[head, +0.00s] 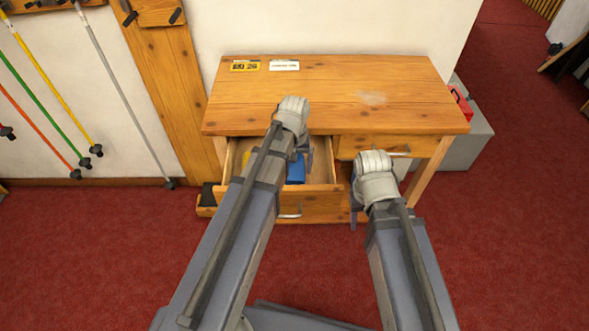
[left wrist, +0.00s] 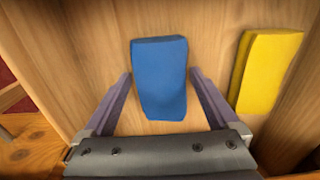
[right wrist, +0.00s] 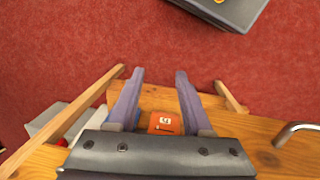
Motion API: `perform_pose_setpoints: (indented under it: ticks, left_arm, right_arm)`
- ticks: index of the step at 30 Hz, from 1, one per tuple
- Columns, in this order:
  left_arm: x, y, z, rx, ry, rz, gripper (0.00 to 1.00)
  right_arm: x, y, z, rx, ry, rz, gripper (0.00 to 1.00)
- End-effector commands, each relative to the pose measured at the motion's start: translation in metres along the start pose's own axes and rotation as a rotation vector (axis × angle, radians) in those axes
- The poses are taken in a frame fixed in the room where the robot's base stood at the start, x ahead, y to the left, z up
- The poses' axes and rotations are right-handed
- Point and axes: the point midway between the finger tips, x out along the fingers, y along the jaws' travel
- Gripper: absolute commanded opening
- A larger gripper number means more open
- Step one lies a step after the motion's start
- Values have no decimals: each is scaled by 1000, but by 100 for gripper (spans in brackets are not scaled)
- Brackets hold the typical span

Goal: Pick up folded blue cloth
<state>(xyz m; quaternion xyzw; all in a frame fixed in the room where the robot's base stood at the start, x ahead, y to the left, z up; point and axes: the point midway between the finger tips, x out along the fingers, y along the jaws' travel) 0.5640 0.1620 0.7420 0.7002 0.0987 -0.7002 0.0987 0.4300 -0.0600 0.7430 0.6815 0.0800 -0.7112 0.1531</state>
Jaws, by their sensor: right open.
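The folded blue cloth (left wrist: 160,78) lies in the open drawer (head: 322,187). In the left wrist view it sits between the two spread fingers of my left gripper (left wrist: 158,85), with a gap on each side. In the head view part of the blue cloth (head: 296,170) shows beside my left gripper, which hides the rest. My left gripper is open and over the drawer. My right gripper (right wrist: 155,82) is open and empty, in front of the right side of the desk.
A yellow folded cloth (left wrist: 268,68) lies in the drawer, right of the blue one in the left wrist view. The wooden desk (head: 330,100) has a second, closed drawer (head: 350,145) at right. An orange item (right wrist: 165,123) shows in the right wrist view. Red carpet surrounds the desk.

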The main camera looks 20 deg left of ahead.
Motion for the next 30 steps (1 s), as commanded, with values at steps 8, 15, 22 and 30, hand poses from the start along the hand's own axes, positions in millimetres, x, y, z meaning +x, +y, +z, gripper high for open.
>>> perform_pose_setpoints:
  ticks: [8, 15, 22, 30]
  left_arm:
    - [0, 0, 0, 0, 0, 0, 61]
    - [0, 0, 0, 0, 0, 0, 34]
    - [0, 0, 0, 0, 0, 0, 30]
    - [-5, 0, 0, 0, 0, 0, 30]
  right_arm:
    - [0, 0, 0, 0, 0, 0, 50]
    - [0, 0, 0, 0, 0, 0, 50]
    - [0, 0, 0, 0, 0, 0, 50]
    - [-5, 0, 0, 0, 0, 0, 50]
